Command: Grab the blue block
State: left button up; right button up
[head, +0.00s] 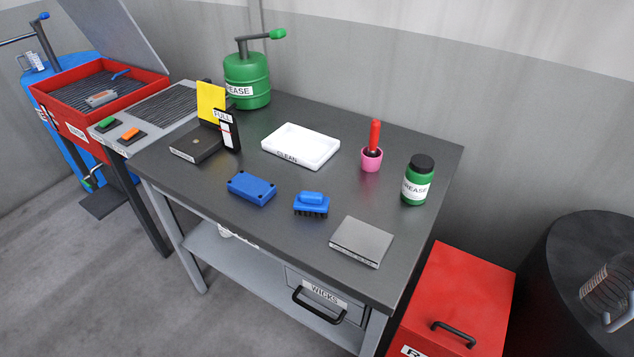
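The blue block (251,189) lies flat on the dark grey tabletop (300,235), near the front edge and left of the middle. It has small dark spots at its corners, and nothing covers it. A blue brush (311,204) with dark bristles underneath sits just to its right, a little apart. Neither of my grippers shows in the head view.
Behind the block is a white tray (300,147) marked CLEAN. A black stand (198,146) with a yellow card is left; a grey plate (361,242), pink cup (371,160) and green jar (417,182) are right. A red bin (459,297) stands beside the table.

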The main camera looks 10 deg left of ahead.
aim_at(256, 190)
jog(key=j+z, duration=0.85)
jog(key=j, duration=0.2)
jog(key=j+z, duration=0.45)
jog(key=k+j+z, duration=0.25)
jog(key=j+z, duration=0.15)
jog(key=j, duration=0.15)
